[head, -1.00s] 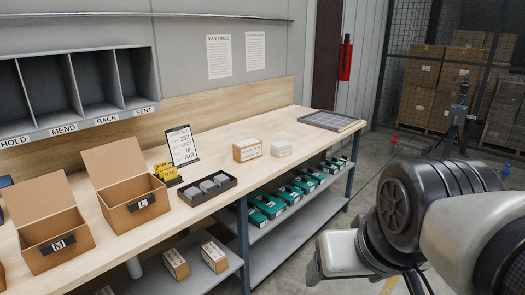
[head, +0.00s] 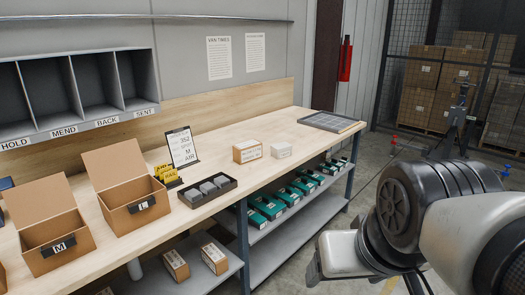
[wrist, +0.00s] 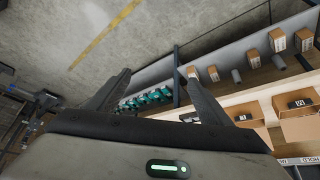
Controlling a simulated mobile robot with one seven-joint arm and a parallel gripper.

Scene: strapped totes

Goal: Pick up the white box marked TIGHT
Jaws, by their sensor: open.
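A small white box (head: 281,150) stands on the wooden bench, right of a brown box with a white label (head: 247,151). Its marking is too small to read. My gripper (wrist: 157,73) shows in the wrist view with its two dark fingers spread apart and nothing between them. It is over the grey floor in front of the bench, well away from the white box. I cannot make out the white box clearly in the wrist view.
The bench (head: 232,150) also holds a dark tray of grey blocks (head: 207,188), open cartons marked L (head: 135,200) and M (head: 55,245), a sign (head: 182,147) and a grey grid tray (head: 331,121). Green boxes (head: 290,193) fill a lower shelf. Bench surface around the white box is clear.

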